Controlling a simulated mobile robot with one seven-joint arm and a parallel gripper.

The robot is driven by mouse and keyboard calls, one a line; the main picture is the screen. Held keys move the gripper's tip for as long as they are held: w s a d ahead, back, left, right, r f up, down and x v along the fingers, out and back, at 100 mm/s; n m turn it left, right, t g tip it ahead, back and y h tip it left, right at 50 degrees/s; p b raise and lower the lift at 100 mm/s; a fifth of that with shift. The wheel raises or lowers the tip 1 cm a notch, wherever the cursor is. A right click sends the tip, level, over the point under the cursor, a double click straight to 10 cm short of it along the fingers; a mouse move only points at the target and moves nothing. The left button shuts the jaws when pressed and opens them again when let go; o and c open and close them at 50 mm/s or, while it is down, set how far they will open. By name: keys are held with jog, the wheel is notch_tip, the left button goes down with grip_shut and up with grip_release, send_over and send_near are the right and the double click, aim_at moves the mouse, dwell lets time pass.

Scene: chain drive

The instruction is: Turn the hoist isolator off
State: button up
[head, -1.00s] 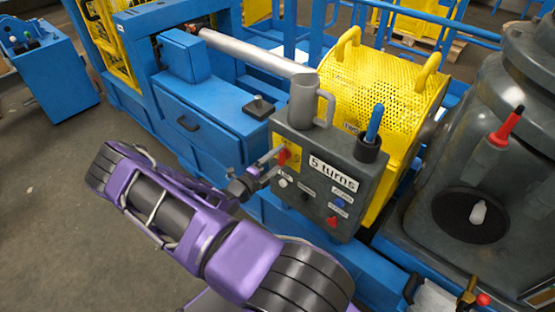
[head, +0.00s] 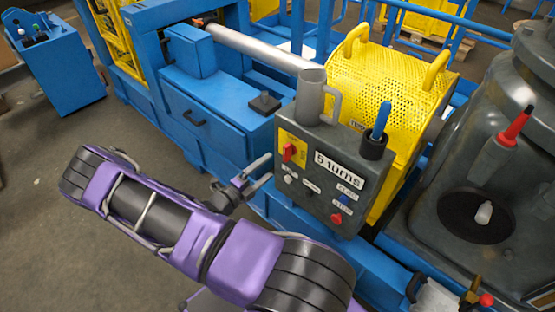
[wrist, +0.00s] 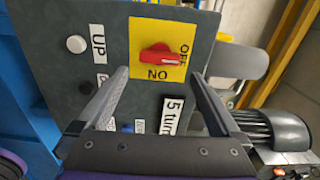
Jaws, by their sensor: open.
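The hoist isolator is a red rotary knob (wrist: 158,57) on a yellow plate (wrist: 145,32), on the face of a grey control box. In the wrist view its handle lies crosswise, one end at the OFF marking and its side facing the ON marking, which appears upside down. In the head view the red knob (head: 289,152) shows at the box's upper left. My gripper (wrist: 158,76) is open and empty, its fingers on either side of the knob in the picture. In the head view my gripper (head: 262,172) is left of the box, apart from the knob.
The grey box (head: 318,190) also carries a "5 turns" label, a white UP button (wrist: 77,44), and blue and red buttons. A grey mug (head: 311,97) and a black holder with a blue-handled tool (head: 380,125) sit on top. A yellow mesh guard (head: 385,85) stands behind.

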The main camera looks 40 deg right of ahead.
jog(key=a, duration=0.9)
jog(key=shift+s, duration=0.45)
